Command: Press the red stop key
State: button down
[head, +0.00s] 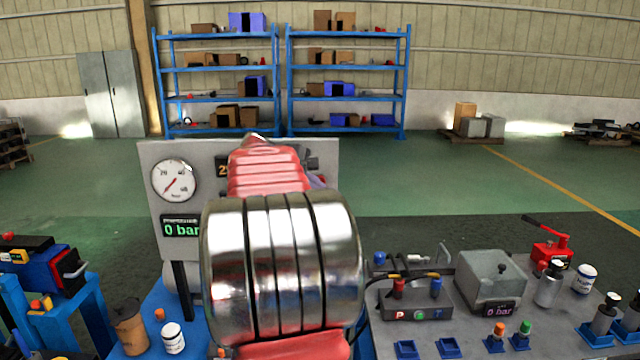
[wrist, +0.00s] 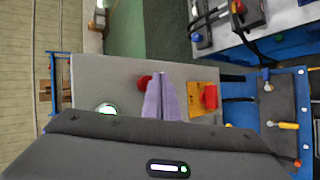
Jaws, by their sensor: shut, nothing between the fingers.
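In the wrist view a red mushroom-shaped key (wrist: 209,97) stands on a yellow plate (wrist: 198,88) on the grey panel (wrist: 105,80). My gripper (wrist: 162,78) shows as two pale purple fingers, shut together with nothing between them. The fingertips lie to the left of the red key in that view, apart from it. A second red round part (wrist: 144,81) shows just left of the fingers, partly hidden by them.
The panel also bears a round gauge (head: 174,181) and a green "0 bar" display (head: 181,228).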

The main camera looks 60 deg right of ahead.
jog(key=shift+d, duration=0.1)
dwell(0.7)
jog(key=shift+w+d, duration=0.2)
jog(key=shift+d, duration=0.1)
jog(key=shift+w+d, duration=0.25)
jog(key=shift+d, duration=0.15)
dwell(1.2)
jog(key=shift+a, duration=0.1)
jog(key=shift+s+a, duration=0.45)
jog(key=shift+a, duration=0.25)
jog(key=shift+a, duration=0.15)
jog(key=s+a, duration=0.1)
jog(key=a, duration=0.1)
jog(key=s+a, duration=0.1)
jog(key=a, duration=0.1)
jog(key=shift+s+a, duration=0.1)
jog(key=shift+s, duration=0.05)
dwell(0.6)
jog(key=shift+s, duration=0.1)
dwell(0.8)
